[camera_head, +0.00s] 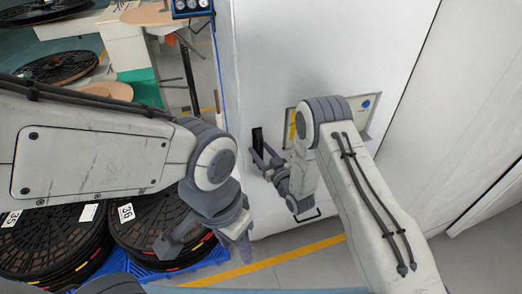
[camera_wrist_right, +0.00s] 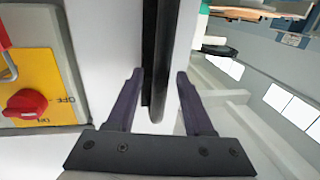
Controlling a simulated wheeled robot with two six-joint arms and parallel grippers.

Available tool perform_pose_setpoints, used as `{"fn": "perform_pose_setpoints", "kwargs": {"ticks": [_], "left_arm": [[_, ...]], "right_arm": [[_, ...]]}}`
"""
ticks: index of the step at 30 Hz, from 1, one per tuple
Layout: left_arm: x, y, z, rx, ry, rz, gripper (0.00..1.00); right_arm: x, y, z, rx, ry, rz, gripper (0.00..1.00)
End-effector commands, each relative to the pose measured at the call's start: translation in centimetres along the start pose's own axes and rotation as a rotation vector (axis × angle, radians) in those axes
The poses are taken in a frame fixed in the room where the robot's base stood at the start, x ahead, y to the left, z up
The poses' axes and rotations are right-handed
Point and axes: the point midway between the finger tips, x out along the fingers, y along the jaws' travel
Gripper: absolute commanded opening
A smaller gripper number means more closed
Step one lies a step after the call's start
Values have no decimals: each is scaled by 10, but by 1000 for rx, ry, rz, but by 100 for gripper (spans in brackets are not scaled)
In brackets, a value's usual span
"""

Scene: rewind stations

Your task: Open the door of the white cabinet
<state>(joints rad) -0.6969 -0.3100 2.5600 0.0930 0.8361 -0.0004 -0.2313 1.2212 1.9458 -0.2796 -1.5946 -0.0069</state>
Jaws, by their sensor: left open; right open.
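The white cabinet (camera_head: 300,50) stands in the middle of the head view, and its front looks shut. A black vertical handle (camera_head: 257,139) sits near its left edge. My right gripper (camera_head: 263,167) is open at the handle's lower part. In the right wrist view, the handle (camera_wrist_right: 158,60) runs between the two open fingers of my right gripper (camera_wrist_right: 159,78), with a gap visible on the right side; contact on the left is unclear. My left gripper (camera_head: 205,250) is open and empty, low in front of the reels, left of the cabinet.
A yellow switch plate (camera_wrist_right: 38,80) with a red knob (camera_wrist_right: 25,103) is left of the handle in the right wrist view. Black reels (camera_head: 50,240) sit on a blue pallet (camera_head: 150,273) at lower left. Yellow tape (camera_head: 280,260) crosses the floor.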

Motion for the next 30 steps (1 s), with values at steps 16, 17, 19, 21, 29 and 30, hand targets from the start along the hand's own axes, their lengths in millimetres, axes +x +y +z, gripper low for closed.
{"fn": "perform_pose_setpoints", "kwargs": {"ticks": [16,17,19,21,29,30], "left_arm": [[0,0,0,0,0,0,50],[0,0,0,0,0,0,50],[0,0,0,0,0,0,50],[0,0,0,0,0,0,50],[0,0,0,0,0,0,50],[0,0,0,0,0,0,50]], "right_arm": [[0,0,0,0,1,1,0],[0,0,0,0,1,1,0],[0,0,0,0,1,1,0],[0,0,0,0,1,1,0],[0,1,0,0,1,2,0],[0,1,-1,0,1,2,0]]}}
